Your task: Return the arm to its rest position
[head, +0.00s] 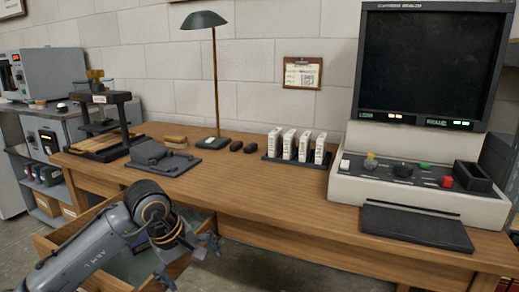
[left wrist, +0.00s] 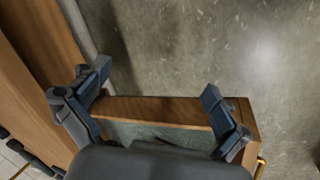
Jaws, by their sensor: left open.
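My left gripper (head: 190,260) hangs at the lower left of the head view, in front of the desk's open drawer (head: 58,234). Its fingers are spread, with nothing between them. In the left wrist view the two fingers (left wrist: 155,84) stand wide apart, above the wooden wall of the drawer (left wrist: 150,110) and the grey floor (left wrist: 220,45). My arm hides part of the drawer and its inside. My right gripper is not in view.
The wooden desk (head: 265,190) carries a lamp (head: 215,80), a row of white boxes (head: 303,146), a dark device (head: 160,158), a press-like stand (head: 100,108) and a large screen console (head: 425,180). Shelves (head: 45,175) stand at the left. The front-middle desktop is clear.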

